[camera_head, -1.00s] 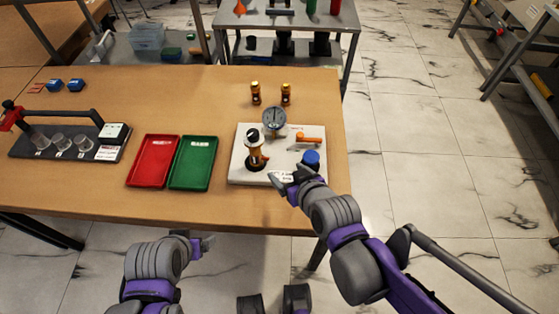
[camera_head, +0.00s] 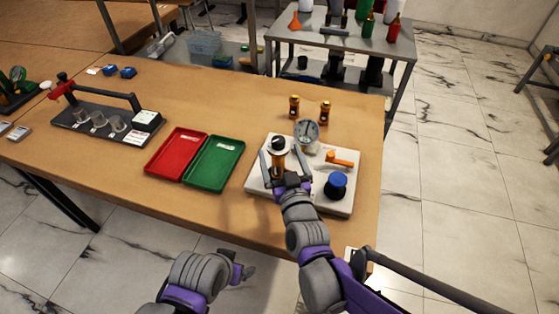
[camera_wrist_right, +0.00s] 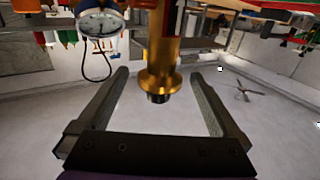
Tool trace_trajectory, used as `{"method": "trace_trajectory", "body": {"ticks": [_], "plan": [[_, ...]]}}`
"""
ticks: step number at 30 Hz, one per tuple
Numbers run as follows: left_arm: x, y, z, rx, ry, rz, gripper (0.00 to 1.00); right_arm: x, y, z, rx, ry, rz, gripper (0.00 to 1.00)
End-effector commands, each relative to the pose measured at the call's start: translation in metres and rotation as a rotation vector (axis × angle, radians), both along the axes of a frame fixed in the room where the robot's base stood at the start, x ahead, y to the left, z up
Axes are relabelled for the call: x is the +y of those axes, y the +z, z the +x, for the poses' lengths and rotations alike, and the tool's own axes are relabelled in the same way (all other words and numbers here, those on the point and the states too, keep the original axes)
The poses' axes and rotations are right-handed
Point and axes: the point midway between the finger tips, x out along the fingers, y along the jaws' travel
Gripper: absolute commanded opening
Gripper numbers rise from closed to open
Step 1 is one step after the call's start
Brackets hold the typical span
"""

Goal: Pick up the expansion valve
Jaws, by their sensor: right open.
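The valve, a brass-orange body with a black and white top (camera_head: 278,146), stands upright on the pale board (camera_head: 334,206). My right gripper (camera_head: 283,164) is at the valve, with a finger on each side of it. In the right wrist view the brass body (camera_wrist_right: 163,55) comes down between the open fingers (camera_wrist_right: 162,100), with a gap on both sides. Its top is out of that view, and its lower part is hidden by my gripper in the head view. My left gripper (camera_head: 243,272) is low in front of the table; its jaws are too small to read.
The board also carries a round gauge (camera_head: 306,131), an orange-handled lever (camera_head: 340,159) and a blue knob (camera_head: 336,186). Two brass fittings (camera_head: 294,107) (camera_head: 325,112) stand behind it. Red (camera_head: 176,154) and green (camera_head: 212,163) trays lie to the left. Bare table lies in front of the trays.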

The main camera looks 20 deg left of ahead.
Motion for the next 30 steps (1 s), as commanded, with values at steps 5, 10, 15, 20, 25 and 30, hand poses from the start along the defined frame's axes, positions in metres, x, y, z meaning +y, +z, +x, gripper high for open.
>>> {"method": "trace_trajectory", "body": {"ticks": [5,10,15,20,25,30], "plan": [[0.0,-0.003,0.0,0.001,0.0,0.0,0.86,0.007,0.0,0.013,0.001,0.0,0.0,1.0],[0.0,-0.009,0.0,0.003,0.0,0.0,0.86,0.02,0.0,0.036,0.002,0.0,0.001,1.0],[0.0,-0.01,0.0,0.004,0.0,0.0,0.86,0.026,0.001,0.047,0.001,0.0,0.0,1.0],[0.0,-0.01,0.0,0.003,0.0,0.0,0.86,0.026,0.001,0.046,0.001,0.0,0.0,0.98],[0.0,-0.01,0.0,0.003,0.0,0.0,0.86,0.026,0.001,0.046,0.001,0.0,0.0,0.68],[0.0,-0.01,0.0,0.003,0.0,0.0,0.86,0.026,0.001,0.046,0.001,0.0,0.0,0.37]]}}
